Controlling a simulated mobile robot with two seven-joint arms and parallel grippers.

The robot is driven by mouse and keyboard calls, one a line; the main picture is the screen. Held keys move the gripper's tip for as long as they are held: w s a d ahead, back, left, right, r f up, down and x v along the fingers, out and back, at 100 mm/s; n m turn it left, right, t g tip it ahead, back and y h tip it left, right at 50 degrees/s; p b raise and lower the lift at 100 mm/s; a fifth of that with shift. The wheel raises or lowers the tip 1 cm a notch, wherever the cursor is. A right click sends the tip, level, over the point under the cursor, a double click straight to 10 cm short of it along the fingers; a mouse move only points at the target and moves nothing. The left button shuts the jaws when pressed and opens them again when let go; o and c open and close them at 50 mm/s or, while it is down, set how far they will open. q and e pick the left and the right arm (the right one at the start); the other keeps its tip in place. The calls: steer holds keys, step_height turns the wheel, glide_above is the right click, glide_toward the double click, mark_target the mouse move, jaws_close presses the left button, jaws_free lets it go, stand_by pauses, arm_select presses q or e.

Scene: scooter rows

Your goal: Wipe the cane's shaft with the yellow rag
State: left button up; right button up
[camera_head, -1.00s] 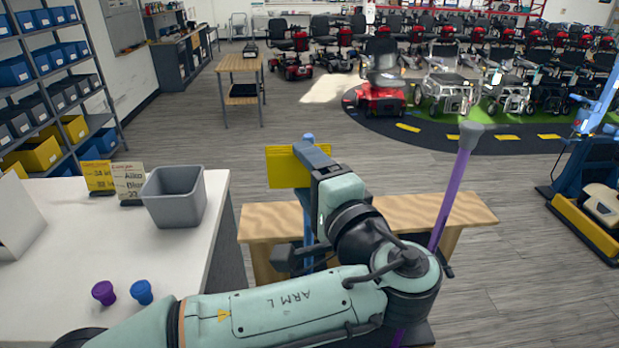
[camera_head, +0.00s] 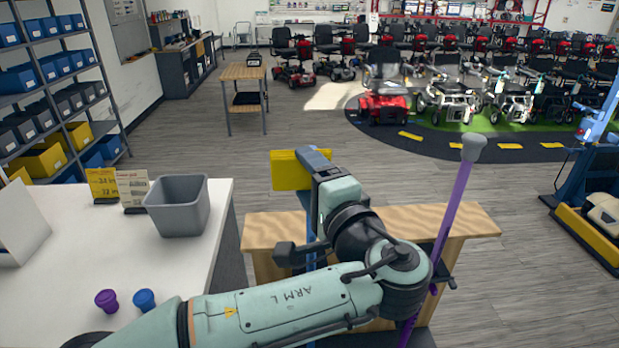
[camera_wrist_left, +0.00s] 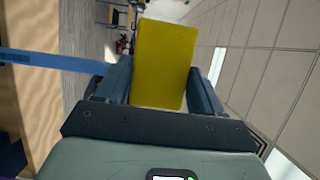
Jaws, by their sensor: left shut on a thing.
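My left gripper (camera_head: 308,165) is shut on the yellow rag (camera_head: 288,172), which looks like a thick flat pad. The rag also shows between the fingers in the left wrist view (camera_wrist_left: 163,65). A blue cane (camera_head: 309,228) stands upright at the bench, its shaft passing behind my left gripper and arm, which hide much of it. In the left wrist view, the blue shaft (camera_wrist_left: 45,62) runs from the left edge to the finger beside the rag. I cannot tell whether the rag touches it. My right gripper is not in view.
A wooden bench (camera_head: 465,220) stands beyond my left arm. A purple cane (camera_head: 452,205) with a grey end leans at its right. A white table (camera_head: 90,255) at the left holds a grey bin (camera_head: 178,210), purple and blue caps, and signs.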

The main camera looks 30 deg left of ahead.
arm_select(q)
steer(key=shift+w+a+p, duration=0.25)
steer(key=shift+w+a, duration=0.1)
steer(key=shift+w, duration=0.2)
steer(key=shift+w+a+p, duration=0.2)
steer(key=shift+w+a, duration=0.15)
steer(key=shift+w, duration=0.2)
steer(key=shift+w+d+p, duration=0.5)
steer(key=shift+d, duration=0.4)
steer(key=shift+w+d+p, duration=0.45)
steer(key=shift+w+d, duration=0.05)
steer(key=shift+d, duration=0.4)
steer(key=shift+a, duration=0.1)
steer(key=shift+s+a+b, duration=0.4)
steer(key=shift+a+b, duration=0.1)
steer(key=shift+a, duration=0.3)
steer(key=shift+s+a+b, duration=0.2)
steer(key=shift+s+a, duration=0.1)
steer(key=shift+a, duration=0.2)
steer(key=shift+s+a+b, duration=0.15)
steer(key=shift+s+a, duration=0.1)
steer(key=shift+a, duration=0.2)
steer(key=shift+s, duration=0.1)
